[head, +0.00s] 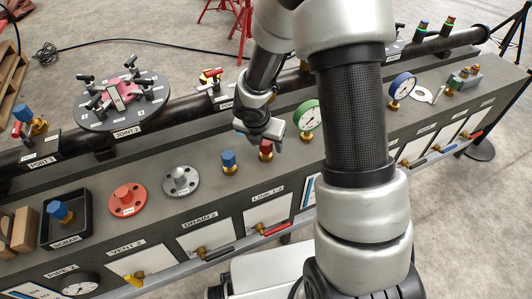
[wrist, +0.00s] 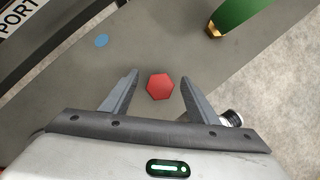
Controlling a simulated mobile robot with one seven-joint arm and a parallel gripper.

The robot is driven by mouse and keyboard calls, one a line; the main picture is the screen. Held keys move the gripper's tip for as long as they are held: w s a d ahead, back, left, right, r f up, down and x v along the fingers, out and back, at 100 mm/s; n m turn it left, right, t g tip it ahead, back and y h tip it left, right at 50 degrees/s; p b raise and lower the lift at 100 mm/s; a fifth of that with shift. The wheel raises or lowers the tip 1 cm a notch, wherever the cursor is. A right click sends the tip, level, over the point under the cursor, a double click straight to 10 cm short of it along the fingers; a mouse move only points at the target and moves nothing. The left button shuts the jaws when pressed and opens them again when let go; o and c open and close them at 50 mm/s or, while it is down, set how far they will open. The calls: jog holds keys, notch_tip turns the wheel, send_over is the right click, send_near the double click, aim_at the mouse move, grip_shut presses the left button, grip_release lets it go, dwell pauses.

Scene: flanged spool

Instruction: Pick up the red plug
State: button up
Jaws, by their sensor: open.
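The red plug (head: 266,147) stands on the grey bench top, with a brass-coloured lower part showing in the head view. In the wrist view the red plug (wrist: 160,87) shows from above as a red hexagon. My gripper (wrist: 158,85) is open, with one finger on each side of the plug and a gap to both. In the head view my gripper (head: 262,133) hangs right at the plug and hides part of it. I cannot tell how far down the fingertips reach along the plug.
A blue plug (head: 228,160) stands just left of the red plug. A green-rimmed gauge (head: 308,117) stands close on the right, and its green side (wrist: 238,12) shows in the wrist view. Grey (head: 180,180) and red (head: 128,199) flanges lie farther left.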

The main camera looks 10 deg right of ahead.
jog(key=shift+r, duration=0.1)
jog(key=c, duration=1.3)
